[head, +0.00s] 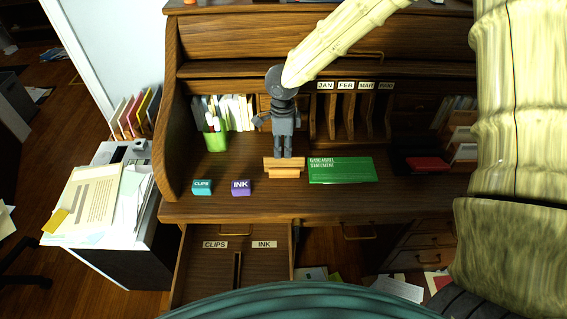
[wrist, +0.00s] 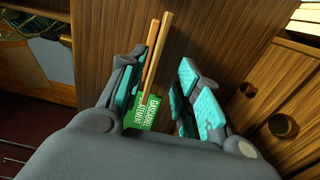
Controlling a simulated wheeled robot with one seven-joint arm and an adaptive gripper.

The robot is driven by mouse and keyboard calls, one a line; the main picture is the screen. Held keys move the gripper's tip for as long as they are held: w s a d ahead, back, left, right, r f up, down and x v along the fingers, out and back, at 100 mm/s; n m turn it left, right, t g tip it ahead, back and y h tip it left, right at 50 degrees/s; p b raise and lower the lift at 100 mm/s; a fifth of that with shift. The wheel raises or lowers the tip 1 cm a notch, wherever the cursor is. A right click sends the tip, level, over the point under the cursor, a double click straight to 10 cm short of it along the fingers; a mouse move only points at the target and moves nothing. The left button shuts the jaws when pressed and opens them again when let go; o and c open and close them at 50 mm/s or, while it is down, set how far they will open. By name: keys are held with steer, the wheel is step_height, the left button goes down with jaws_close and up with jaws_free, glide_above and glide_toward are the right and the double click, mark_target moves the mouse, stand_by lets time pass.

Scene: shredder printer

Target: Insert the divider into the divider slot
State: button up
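The divider (head: 284,169) is a light wooden piece standing on the desk top, just below my gripper (head: 284,148). In the wrist view the divider (wrist: 158,50) shows as two thin wooden edges in line with the gap between the teal-padded fingers of my gripper (wrist: 160,92). The fingers are spread and apart from each other; I see no clear contact with the divider. The open drawer (head: 200,275) at the front left carries CLIPS and INK labels. The divider slot (head: 237,268) seems to be the dark narrow strip in the drawer between those labels.
A green statement booklet (head: 342,170) lies right of the divider. A teal clips box (head: 202,187) and a purple ink box (head: 241,187) stand on the desk's front left. A green cup (head: 216,140) and month-labelled compartments (head: 350,112) are behind. The desk front between has free room.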

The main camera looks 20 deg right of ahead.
mark_target(284, 159)
steer(key=shift+s+f, duration=0.2)
steer(key=shift+f, duration=0.25)
steer(key=shift+s+d+f+p, duration=0.1)
steer(key=shift+f+p, duration=0.2)
steer(key=shift+f, duration=0.8)
steer(key=shift+s+d+f+p, duration=0.1)
steer(key=shift+f+p, duration=0.15)
steer(key=shift+f, duration=0.85)
jaws_close()
